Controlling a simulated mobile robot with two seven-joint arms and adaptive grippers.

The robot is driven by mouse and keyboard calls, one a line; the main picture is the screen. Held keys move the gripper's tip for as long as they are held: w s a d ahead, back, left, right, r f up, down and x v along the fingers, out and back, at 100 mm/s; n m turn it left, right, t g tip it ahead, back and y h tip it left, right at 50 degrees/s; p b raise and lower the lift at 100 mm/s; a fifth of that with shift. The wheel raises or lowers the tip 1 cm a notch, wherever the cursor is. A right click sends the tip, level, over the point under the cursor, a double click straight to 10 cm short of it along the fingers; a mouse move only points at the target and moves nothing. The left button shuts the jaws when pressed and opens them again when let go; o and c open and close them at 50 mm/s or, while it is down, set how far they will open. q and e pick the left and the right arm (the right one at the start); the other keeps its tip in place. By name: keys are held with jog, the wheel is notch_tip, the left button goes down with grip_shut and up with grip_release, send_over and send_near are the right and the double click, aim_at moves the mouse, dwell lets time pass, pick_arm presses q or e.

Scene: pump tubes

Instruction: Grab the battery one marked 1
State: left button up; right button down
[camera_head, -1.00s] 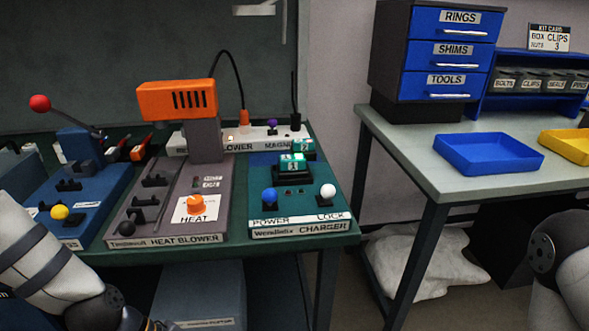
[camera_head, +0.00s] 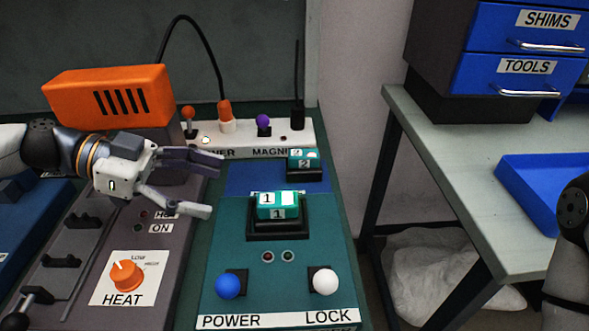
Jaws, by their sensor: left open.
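Battery one (camera_head: 277,206) is a teal block with white "1" labels. It sits in a black cradle (camera_head: 279,229) on the teal charger (camera_head: 235,260). Battery two (camera_head: 304,162), marked 2, stands behind it on a blue panel. My left gripper (camera_head: 214,184) is open and empty, its fingers pointing right. In the picture it is left of and a little above battery one, apart from it. At the right edge a part of my right arm shows, but its gripper is not in view.
A blue knob (camera_head: 228,285) and a white knob (camera_head: 325,281) stand at the charger's front. The orange heat blower (camera_head: 108,94) rises behind my left arm. A power strip (camera_head: 285,137) with plugs lies behind. A second table (camera_head: 448,180) holds a blue tray (camera_head: 545,187).

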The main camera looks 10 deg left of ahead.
aim_at(266, 200)
pick_arm(q)
jog(key=d+f+b, duration=0.1)
jog(key=d, duration=0.1)
jog(key=d+f+b, duration=0.1)
jog(key=d, duration=0.1)
jog(key=shift+f, duration=0.2)
jog(key=b+x, duration=0.1)
jog(key=x, duration=0.1)
jog(key=r+x, duration=0.1)
jog(key=x, duration=0.2)
jog(key=b+x, duration=0.1)
jog(key=x, duration=0.1)
jog(key=shift+w+d+r+b, duration=0.1)
jog(key=shift+w+d+b, duration=0.2)
jog(key=shift+w+d, duration=0.1)
jog(key=shift+r, duration=0.2)
pick_arm(e)
jog(key=s+f+g, duration=0.2)
jog(key=s+f, duration=0.3)
jog(key=s, duration=0.1)
jog(key=shift+f, duration=0.2)
pick_arm(q)
grip_shut()
